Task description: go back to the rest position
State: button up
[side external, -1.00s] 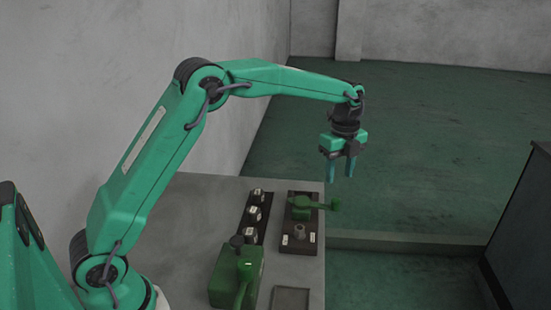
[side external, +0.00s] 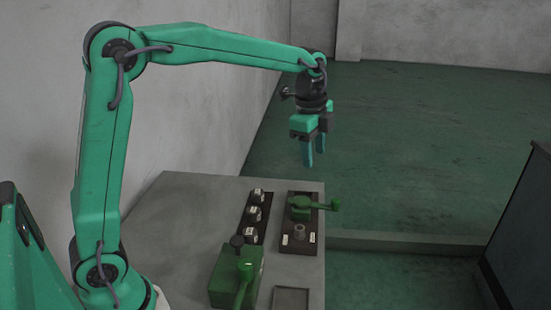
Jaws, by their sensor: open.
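My gripper (side external: 311,160) hangs fingers down in the side external view, above the far right part of the grey bench. Its two teal fingers are apart with nothing between them. It touches nothing and is above the green lever at the back right.
The grey bench (side external: 165,215) carries a green box with a lever (side external: 236,278), a dark strip with several small labelled knobs (side external: 254,216), a plate with a green handle (side external: 315,204), and a shallow square tray (side external: 291,299). A dark cabinet (side external: 520,225) stands at right. Green floor (side external: 430,130) lies open behind.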

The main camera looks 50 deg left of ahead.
jog(key=s+a+n+t, duration=0.2)
jog(key=s+n+t, duration=0.2)
jog(key=s+n, duration=1)
jog(key=s, duration=1.1)
jog(key=shift+a, duration=0.15)
